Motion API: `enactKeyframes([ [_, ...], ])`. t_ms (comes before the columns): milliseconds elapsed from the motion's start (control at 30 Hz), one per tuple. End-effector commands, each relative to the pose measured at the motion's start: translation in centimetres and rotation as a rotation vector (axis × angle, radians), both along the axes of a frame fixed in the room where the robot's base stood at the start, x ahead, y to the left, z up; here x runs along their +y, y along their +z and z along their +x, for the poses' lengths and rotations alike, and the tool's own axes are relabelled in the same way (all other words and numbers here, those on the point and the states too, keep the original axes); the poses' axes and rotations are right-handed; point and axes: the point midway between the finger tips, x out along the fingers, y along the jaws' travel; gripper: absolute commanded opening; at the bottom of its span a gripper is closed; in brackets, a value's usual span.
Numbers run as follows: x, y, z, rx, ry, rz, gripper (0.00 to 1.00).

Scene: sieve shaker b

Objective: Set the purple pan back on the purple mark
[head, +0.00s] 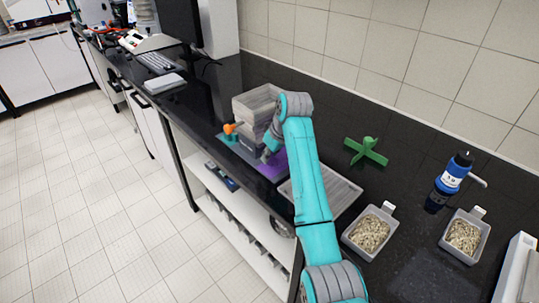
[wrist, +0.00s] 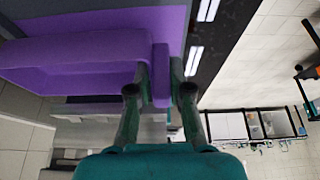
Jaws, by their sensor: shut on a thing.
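The purple pan (wrist: 70,58) shows on the left of the wrist view, with an upright tab (wrist: 161,90) at its right end. My gripper (wrist: 160,70) is shut on that tab, one finger on each side. A flat purple area (wrist: 120,22), which looks like the purple mark, lies behind the pan in this view. I cannot tell whether the pan touches it. In the head view my gripper (head: 270,148) is low beside the grey shaker (head: 256,104), over a purple patch (head: 272,167). The arm and gripper hide most of the pan there.
An orange knob (head: 231,128) sticks out at the shaker's left. A grey ribbed tray (head: 340,190) lies right of my arm. A green cross-shaped piece (head: 367,151), two tubs of grain (head: 371,232) (head: 464,238) and a blue bottle (head: 454,175) stand further right on the black counter.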

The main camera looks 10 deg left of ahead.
Motion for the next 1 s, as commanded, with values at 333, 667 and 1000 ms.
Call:
enactKeyframes([
  [333, 0.0, -0.3, 0.0, -0.001, 0.000, 0.001, 0.00],
  [667, 0.0, -1.1, 0.0, -0.002, 0.000, 0.001, 0.00],
  [1000, 0.0, -1.0, 0.0, -0.001, 0.000, 0.000, 0.44],
])
